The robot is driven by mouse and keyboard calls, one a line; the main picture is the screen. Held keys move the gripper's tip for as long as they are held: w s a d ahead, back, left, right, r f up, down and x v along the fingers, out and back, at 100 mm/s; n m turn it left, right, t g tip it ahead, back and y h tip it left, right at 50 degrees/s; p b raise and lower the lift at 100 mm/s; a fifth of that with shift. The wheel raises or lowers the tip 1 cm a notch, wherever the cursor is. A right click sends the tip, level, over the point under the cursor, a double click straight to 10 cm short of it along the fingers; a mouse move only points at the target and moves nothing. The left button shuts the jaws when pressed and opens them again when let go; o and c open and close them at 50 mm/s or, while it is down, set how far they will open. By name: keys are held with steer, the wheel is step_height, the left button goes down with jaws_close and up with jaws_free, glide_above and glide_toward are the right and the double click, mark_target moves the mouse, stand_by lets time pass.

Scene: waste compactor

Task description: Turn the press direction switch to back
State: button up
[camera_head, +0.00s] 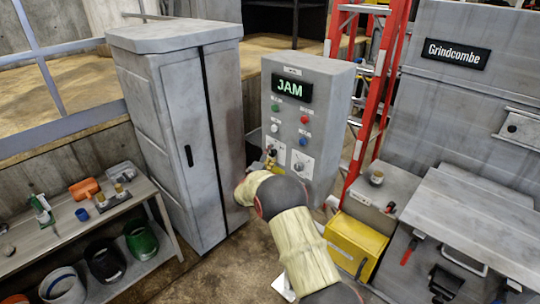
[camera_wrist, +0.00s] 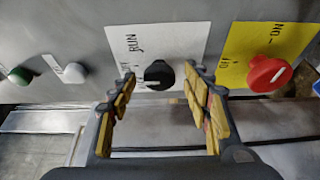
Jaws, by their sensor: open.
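The grey control panel (camera_head: 312,85) has a lit JAM display, coloured buttons and rotary knobs. A black knob (camera_head: 302,166) on a white plate sits at its lower right; its labels are too small to read. My gripper (camera_head: 270,158) is at the panel's lower left, partly hidden by my arm. In the wrist view my open gripper (camera_wrist: 161,78) has its fingertips on either side of a black knob (camera_wrist: 157,75), on a white plate marked RUN; contact is unclear. I cannot tell which knob is the press direction switch.
In the wrist view a red knob (camera_wrist: 268,74) on a yellow ON/OFF plate is right of my fingers. Green (camera_wrist: 20,75) and white (camera_wrist: 72,72) buttons are left. A grey cabinet (camera_head: 185,130), red ladder (camera_head: 375,100) and yellow box (camera_head: 352,246) stand near the panel.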

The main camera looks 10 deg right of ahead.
steer(key=shift+w+d, duration=0.1)
steer(key=shift+d, duration=0.05)
steer(key=shift+c, duration=0.7)
steer(key=c, duration=1)
